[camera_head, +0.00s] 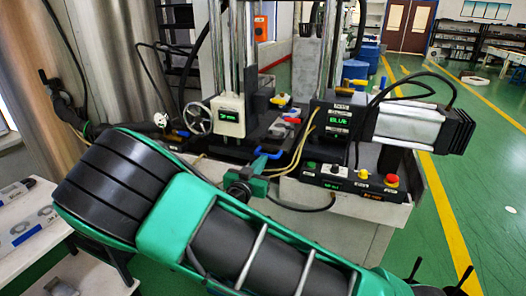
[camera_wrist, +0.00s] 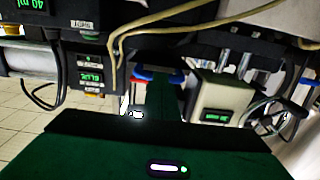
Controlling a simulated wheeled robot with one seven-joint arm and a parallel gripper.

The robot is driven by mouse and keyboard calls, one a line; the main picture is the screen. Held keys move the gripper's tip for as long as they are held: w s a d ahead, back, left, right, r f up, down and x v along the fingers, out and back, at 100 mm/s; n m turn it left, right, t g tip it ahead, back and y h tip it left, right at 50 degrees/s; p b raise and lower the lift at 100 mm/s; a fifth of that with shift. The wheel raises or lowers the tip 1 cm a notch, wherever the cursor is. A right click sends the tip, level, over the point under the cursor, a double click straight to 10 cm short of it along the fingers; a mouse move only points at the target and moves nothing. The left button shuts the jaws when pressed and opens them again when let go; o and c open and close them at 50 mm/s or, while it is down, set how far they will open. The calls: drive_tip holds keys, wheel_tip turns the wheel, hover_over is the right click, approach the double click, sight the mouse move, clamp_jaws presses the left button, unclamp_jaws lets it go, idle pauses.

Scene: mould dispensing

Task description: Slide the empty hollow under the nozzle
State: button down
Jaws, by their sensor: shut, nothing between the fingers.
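My gripper (camera_head: 258,163) is shut with nothing visible between its fingers. In the head view its tips are right by a blue handle (camera_head: 270,152) at the front of the machine; I cannot tell whether they touch. In the wrist view, which is upside down, my gripper (camera_wrist: 184,92) reaches toward the blue handle (camera_wrist: 158,76). A small red piece (camera_head: 291,121) lies just behind it in the head view. The mould hollows and the nozzle cannot be made out among the dark machine parts.
A display box reading BLUE (camera_head: 339,122) and a button panel (camera_head: 352,180) stand right of my gripper. A white box with a handwheel (camera_head: 198,118) stands to the left. Loose yellowish hoses (camera_head: 305,135) hang close by. A white table (camera_head: 35,215) is at the left.

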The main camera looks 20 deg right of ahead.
drive_tip(key=shift+w+d, duration=0.2)
idle(0.4)
drive_tip(key=shift+a, duration=0.1)
drive_tip(key=v, duration=0.7)
idle(0.4)
